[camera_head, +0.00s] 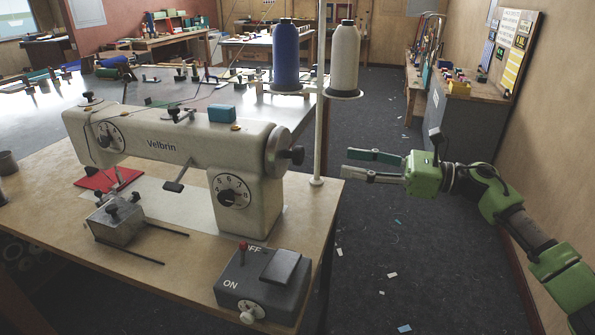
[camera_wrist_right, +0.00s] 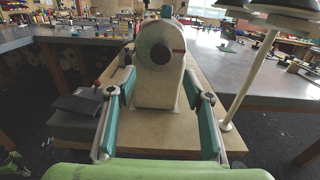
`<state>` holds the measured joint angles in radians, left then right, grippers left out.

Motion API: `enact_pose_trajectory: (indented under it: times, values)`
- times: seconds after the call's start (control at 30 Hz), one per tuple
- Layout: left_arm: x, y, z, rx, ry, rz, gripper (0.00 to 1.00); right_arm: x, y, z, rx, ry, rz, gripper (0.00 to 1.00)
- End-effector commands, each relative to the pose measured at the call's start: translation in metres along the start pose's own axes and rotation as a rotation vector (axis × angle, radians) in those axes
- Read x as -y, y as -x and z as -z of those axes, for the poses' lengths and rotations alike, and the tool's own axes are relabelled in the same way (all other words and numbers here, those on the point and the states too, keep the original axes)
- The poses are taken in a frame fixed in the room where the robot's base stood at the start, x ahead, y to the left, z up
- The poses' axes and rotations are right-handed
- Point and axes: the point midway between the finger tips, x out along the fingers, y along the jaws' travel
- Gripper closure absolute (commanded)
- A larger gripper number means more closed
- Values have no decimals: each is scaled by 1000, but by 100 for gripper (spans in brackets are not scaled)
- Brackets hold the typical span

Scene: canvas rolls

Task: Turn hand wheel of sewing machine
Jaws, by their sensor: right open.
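The cream sewing machine (camera_head: 200,160), marked Velbrin, stands on a wooden table.
A thin white stand (camera_head: 321,120) with a blue spool (camera_head: 285,55) and a cream spool (camera_head: 344,58) rises between wheel and right gripper. A grey switch box (camera_head: 262,285) sits at the table's front. The floor to the right has scraps.

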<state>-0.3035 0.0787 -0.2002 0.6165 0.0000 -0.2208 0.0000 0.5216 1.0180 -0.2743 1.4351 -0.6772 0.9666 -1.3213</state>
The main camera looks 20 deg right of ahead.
Motion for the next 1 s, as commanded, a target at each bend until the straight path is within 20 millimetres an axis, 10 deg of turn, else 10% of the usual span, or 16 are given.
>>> enact_pose_trajectory:
  times: [0.6,1.0]
  values:
    - [3,47,13,-14,0,3,100,-1,-111,-6,3,0,-2,53]
    - [3,53,10,-8,0,2,100,0,-137,-1,0,1,0,53]
